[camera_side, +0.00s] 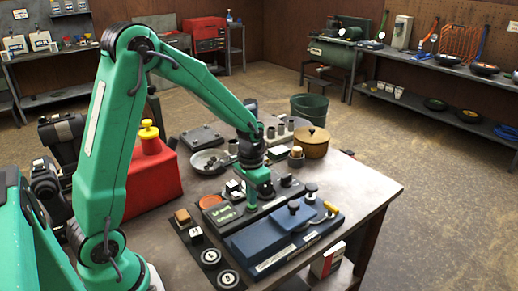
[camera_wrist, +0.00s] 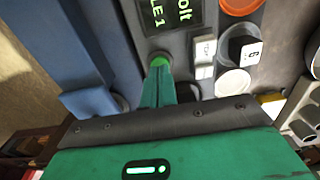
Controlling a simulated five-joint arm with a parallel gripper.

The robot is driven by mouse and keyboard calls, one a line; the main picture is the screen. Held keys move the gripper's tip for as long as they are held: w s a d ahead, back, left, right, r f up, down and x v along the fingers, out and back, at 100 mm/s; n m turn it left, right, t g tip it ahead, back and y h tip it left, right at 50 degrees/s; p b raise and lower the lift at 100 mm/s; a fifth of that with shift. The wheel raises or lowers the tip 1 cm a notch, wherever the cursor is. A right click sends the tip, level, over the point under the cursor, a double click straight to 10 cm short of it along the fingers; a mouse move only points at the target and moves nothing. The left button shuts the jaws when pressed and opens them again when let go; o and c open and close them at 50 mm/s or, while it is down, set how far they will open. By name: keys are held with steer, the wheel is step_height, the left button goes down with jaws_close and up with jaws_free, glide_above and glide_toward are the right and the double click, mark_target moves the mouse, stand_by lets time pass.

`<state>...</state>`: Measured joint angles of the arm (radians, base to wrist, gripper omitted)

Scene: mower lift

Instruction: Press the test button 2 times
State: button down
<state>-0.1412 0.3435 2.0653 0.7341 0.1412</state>
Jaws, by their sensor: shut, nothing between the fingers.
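A dark control panel (camera_side: 243,219) lies on the workbench, with a lit screen (camera_side: 226,213) showing green text. In the wrist view the screen (camera_wrist: 172,14) is partly cut off and reads "olt" and "LE 1". A round green button (camera_wrist: 160,57) sits just below the screen; I can read no label on it. My gripper (camera_wrist: 158,76) is shut and empty, with its fingertips at the button and hiding part of it. I cannot tell whether they touch or press it. In the side view my gripper (camera_side: 265,198) points down over the panel and hides the button.
Beside the button are a white rocker switch (camera_wrist: 205,50), a black knob (camera_wrist: 243,50) and an orange disc (camera_wrist: 240,5). A blue device (camera_side: 275,240) stands close on the near side. A red can (camera_side: 152,172), a pan (camera_side: 210,161) and a brass pot (camera_side: 311,141) stand farther back.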

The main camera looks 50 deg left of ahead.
steer(key=shift+r, duration=1.55)
step_height(320, 180, up, 4)
steer(key=shift+r, duration=0.1)
steer(key=shift+f, duration=3.3)
steer(key=shift+f, duration=1.1)
steer(key=shift+r, duration=2.3)
